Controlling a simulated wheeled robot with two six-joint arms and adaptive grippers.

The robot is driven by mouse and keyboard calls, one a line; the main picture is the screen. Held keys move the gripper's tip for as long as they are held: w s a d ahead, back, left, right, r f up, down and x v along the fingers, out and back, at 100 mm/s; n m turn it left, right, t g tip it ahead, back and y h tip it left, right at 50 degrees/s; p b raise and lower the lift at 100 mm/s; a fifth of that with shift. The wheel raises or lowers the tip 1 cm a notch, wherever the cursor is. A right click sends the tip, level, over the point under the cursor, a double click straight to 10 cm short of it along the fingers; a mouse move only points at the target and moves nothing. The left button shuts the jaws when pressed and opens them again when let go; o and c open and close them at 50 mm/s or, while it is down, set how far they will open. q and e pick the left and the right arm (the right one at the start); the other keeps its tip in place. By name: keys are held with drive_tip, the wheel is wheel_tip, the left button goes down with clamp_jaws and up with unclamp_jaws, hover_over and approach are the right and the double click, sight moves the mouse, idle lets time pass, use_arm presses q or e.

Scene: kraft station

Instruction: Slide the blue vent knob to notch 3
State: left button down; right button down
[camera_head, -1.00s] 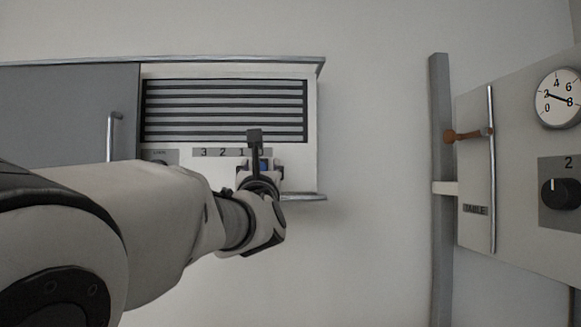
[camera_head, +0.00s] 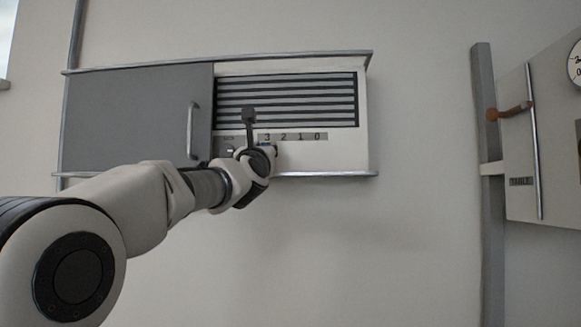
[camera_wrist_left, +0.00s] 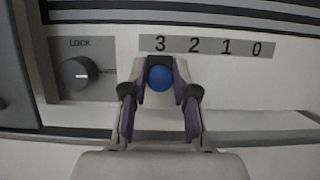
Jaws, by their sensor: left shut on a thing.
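The blue vent knob (camera_wrist_left: 160,78) shows in the left wrist view, right under the number 3 of the scale strip (camera_wrist_left: 208,47). My left gripper (camera_wrist_left: 160,98) is shut on the knob, with a finger on each side of it. In the head view my left gripper (camera_head: 262,158) is in front of the panel below the 3, and it hides most of the knob. The scale in the head view (camera_head: 292,137) reads 3, 2, 1, 0 from left to right. My right gripper is not in view.
A dark slatted vent (camera_head: 287,98) is above the scale. A grey door (camera_head: 135,120) with a bar handle (camera_head: 193,130) is to the left. A LOCK dial (camera_wrist_left: 77,73) sits left of the knob. A metal ledge (camera_head: 320,174) runs below the panel. A grey post (camera_head: 488,180) stands at right.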

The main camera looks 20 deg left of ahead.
use_arm(q)
drive_tip(key=shift+f, duration=0.15)
drive_tip(key=c, duration=0.9)
unclamp_jaws()
drive_tip(key=shift+w+a, duration=0.1)
drive_tip(key=v, duration=0.7)
drive_tip(key=shift+a+f, duration=0.15)
drive_tip(key=shift+f, duration=0.05)
drive_tip(key=shift+f, duration=0.1)
